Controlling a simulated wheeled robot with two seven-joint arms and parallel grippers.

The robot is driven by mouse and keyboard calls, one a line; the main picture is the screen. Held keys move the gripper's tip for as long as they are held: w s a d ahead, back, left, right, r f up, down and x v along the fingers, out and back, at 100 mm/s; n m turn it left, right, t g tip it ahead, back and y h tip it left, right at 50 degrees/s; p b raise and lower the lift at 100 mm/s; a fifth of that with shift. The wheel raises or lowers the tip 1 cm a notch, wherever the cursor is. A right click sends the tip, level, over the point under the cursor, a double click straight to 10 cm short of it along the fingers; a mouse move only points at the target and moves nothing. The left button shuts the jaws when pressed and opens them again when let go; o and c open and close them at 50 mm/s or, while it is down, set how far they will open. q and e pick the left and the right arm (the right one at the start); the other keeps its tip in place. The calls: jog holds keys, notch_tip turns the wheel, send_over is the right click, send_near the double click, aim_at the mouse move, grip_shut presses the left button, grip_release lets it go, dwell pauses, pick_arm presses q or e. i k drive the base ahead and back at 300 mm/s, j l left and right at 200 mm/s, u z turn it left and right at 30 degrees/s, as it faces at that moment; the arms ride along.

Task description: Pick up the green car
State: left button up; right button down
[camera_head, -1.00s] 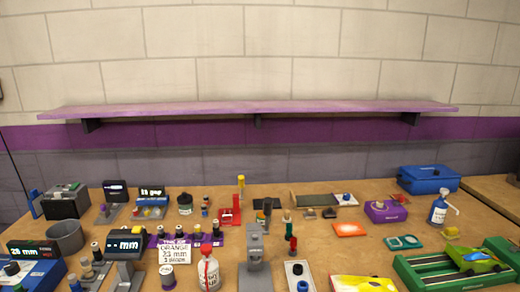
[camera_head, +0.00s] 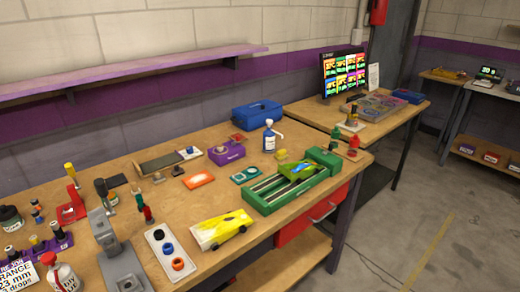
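The green car (camera_head: 297,168), green with some yellow and blue, rests on the green slotted track block (camera_head: 262,204) near the right end of the wooden workbench. A raised green block (camera_head: 323,156) stands at the track's far end, close to the car. Neither of my grippers shows in the head view.
A yellow car (camera_head: 222,230) stands left of the track, beside a white tray (camera_head: 165,251) with coloured rings. A white-and-blue pump bottle (camera_head: 270,138) and a blue case (camera_head: 257,113) stand behind. A second table (camera_head: 395,128) with a monitor (camera_head: 344,72) is further right.

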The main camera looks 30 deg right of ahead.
aim_at(297, 171)
jog(key=z, duration=0.85)
jog(key=i+l+u, duration=0.1)
jog(key=l, duration=0.35)
jog(key=i+l+u, duration=0.1)
jog(key=l, duration=0.35)
